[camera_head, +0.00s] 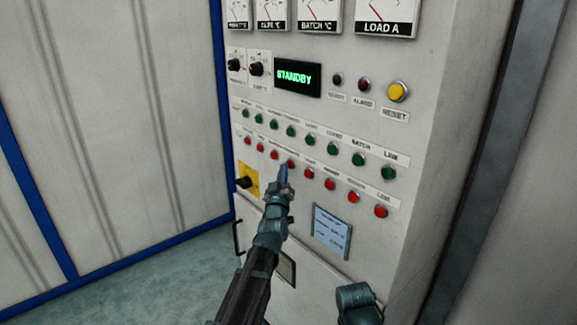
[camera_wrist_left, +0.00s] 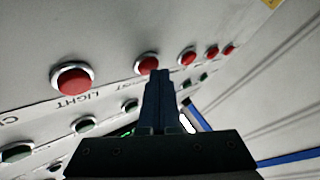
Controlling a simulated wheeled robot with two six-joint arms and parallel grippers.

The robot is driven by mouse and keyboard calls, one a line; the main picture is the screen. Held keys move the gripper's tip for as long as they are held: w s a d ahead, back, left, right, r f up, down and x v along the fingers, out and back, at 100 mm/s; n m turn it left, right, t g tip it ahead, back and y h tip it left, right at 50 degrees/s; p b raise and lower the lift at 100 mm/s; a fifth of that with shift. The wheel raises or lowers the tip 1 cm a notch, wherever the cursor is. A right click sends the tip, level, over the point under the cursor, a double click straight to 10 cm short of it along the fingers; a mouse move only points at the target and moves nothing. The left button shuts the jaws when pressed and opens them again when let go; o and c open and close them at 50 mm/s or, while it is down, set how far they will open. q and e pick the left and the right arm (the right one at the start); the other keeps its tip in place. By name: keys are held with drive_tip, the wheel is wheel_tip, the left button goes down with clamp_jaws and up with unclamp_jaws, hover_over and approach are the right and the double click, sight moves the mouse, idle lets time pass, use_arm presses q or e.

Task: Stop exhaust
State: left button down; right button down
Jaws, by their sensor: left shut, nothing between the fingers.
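A grey control cabinet (camera_head: 420,100) carries a row of green buttons with a row of red buttons below it. My left gripper (camera_head: 284,168) is shut and empty, its fingertips just below a red button (camera_head: 291,163) near the middle of the lower row. In the left wrist view the shut fingers (camera_wrist_left: 160,74) point at a red button (camera_wrist_left: 147,64) and partly cover its lower edge. I cannot tell whether they touch it. A larger red button (camera_wrist_left: 72,78) is to the left, by an upside-down LIGHT label. I cannot read an exhaust label. My right gripper's fingers are out of view.
The display (camera_head: 297,77) reads STANDBY. A yellow RESET button (camera_head: 398,91) and several gauges are higher up. A black knob on a yellow plate (camera_head: 248,180) lies left of my gripper, and a bluish screen (camera_head: 331,232) lies below right. Open floor (camera_head: 150,280) shows at left.

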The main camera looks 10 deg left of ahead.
use_arm(q)
drive_tip(key=shift+s+a, duration=0.35)
drive_tip(key=shift+s, duration=0.15)
drive_tip(key=s+a, duration=0.1)
drive_tip(key=s, duration=0.1)
drive_tip(key=s+a, duration=0.2)
idle(0.4)
drive_tip(key=shift+f, duration=0.1)
idle(0.4)
